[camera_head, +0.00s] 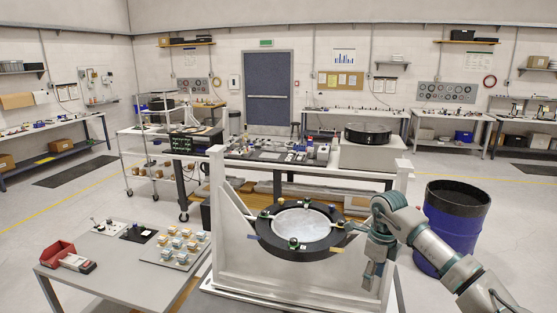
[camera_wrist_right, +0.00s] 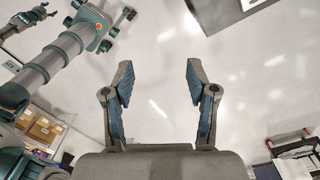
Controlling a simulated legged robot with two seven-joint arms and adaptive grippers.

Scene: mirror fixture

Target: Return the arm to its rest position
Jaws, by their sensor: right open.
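The round mirror (camera_head: 301,222) sits in a dark ring (camera_head: 263,240) on a white stand (camera_head: 235,262), with small clamp-like parts around its rim. My right arm comes in from the lower right in the head view. My right gripper (camera_head: 369,284) hangs pointing down at the right side of the stand, apart from the mirror. In the right wrist view the right gripper (camera_wrist_right: 159,80) has its two fingers spread, with only pale floor between them. My left gripper does not show in the head view.
A workbench (camera_head: 270,157) stands behind the fixture. Open floor lies at far left.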

